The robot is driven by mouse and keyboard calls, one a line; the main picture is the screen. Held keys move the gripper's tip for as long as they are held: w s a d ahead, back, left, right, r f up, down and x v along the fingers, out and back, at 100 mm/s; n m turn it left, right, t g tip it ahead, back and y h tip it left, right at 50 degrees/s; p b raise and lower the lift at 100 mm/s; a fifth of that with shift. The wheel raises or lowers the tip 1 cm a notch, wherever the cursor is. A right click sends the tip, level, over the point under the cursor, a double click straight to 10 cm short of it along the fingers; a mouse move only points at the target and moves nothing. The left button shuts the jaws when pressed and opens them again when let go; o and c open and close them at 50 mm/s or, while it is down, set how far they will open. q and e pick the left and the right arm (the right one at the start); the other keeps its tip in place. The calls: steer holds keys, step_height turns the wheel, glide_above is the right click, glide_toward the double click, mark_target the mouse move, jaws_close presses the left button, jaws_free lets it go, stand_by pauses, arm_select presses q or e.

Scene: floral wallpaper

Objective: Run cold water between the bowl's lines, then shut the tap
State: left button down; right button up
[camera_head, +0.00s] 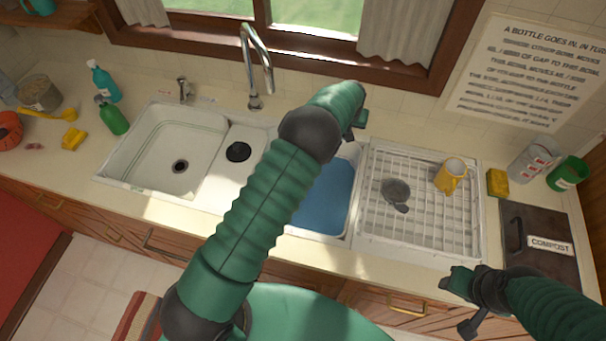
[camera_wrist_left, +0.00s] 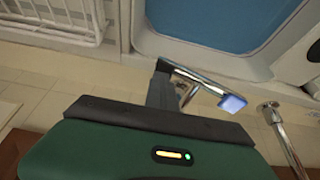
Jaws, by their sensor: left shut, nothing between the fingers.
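The chrome tap (camera_head: 255,65) stands behind the sink with its spout arched; I see no stream at its tip. The left bowl (camera_head: 175,150) is white, with a faint line around its upper wall and a dark drain. The right bowl (camera_head: 325,195) shows a blue surface, partly behind my left arm; I cannot make out lines in it. My left gripper (camera_head: 356,118) is shut and empty behind the right bowl. In the left wrist view its fingers (camera_wrist_left: 160,88) are beside a chrome lever with a blue tip (camera_wrist_left: 232,103); I cannot tell if they touch. My right gripper (camera_head: 460,284) hangs before the counter.
A drying rack (camera_head: 425,240) holds a yellow mug (camera_head: 450,176) and a dark strainer-like piece (camera_head: 397,192). A compost bin (camera_head: 540,243) and yellow sponge (camera_head: 497,183) are at right. Bottles (camera_head: 112,118) stand left of the sink. The counter's front strip is clear.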

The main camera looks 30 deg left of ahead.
arm_select(q)
steer(key=shift+s+f, duration=0.1)
steer(key=shift+f, duration=0.05)
steer(key=d, duration=0.1)
steer(key=w+d, duration=0.1)
steer(key=d, duration=0.1)
steer(key=shift+r, duration=0.25)
step_height(320, 180, up, 7)
steer(key=p, duration=0.4)
steer(key=shift+a+f, duration=0.1)
steer(key=shift+f, duration=0.05)
stand_by(0.3)
steer(key=shift+s, duration=0.1)
